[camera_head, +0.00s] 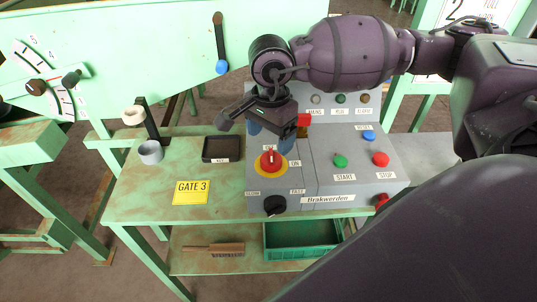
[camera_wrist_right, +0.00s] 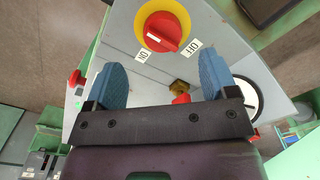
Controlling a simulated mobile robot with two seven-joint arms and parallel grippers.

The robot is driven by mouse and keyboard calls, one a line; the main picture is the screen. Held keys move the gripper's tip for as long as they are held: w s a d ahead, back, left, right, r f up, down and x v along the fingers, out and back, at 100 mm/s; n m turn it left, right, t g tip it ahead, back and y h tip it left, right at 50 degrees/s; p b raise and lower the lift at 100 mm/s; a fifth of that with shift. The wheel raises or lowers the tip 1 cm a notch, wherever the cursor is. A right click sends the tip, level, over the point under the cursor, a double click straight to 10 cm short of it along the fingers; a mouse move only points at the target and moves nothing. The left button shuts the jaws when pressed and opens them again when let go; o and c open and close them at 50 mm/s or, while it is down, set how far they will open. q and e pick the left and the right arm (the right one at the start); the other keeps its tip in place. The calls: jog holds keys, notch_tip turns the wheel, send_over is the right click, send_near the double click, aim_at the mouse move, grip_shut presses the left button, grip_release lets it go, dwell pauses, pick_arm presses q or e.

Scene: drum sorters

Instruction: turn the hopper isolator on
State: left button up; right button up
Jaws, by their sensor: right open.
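The hopper isolator is a red rotary knob on a yellow disc (camera_head: 270,161) on the grey control panel, with OFF at its top and ON at its right. In the right wrist view, the isolator (camera_wrist_right: 163,27) is at the top centre, with both labels below it. I cannot tell for sure which label its white mark points to. My right gripper (camera_head: 269,132) is open and empty just behind the knob, pointing down at the panel. Its blue fingers (camera_wrist_right: 162,72) are apart and do not touch the knob. My left gripper is not in view.
The panel also has a black dial (camera_head: 275,204), a green START button (camera_head: 340,160) and a red STOP button (camera_head: 381,159). A black tray (camera_head: 221,149), a grey cup (camera_head: 150,152) and a yellow GATE 3 sign (camera_head: 191,192) are on the green table to the left.

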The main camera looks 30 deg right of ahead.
aim_at(270, 157)
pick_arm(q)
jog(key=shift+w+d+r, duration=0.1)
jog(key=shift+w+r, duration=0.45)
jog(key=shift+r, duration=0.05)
pick_arm(e)
jog(key=shift+w+f, duration=0.1)
jog(key=shift+f, duration=3.5)
jog(key=c, duration=0.9)
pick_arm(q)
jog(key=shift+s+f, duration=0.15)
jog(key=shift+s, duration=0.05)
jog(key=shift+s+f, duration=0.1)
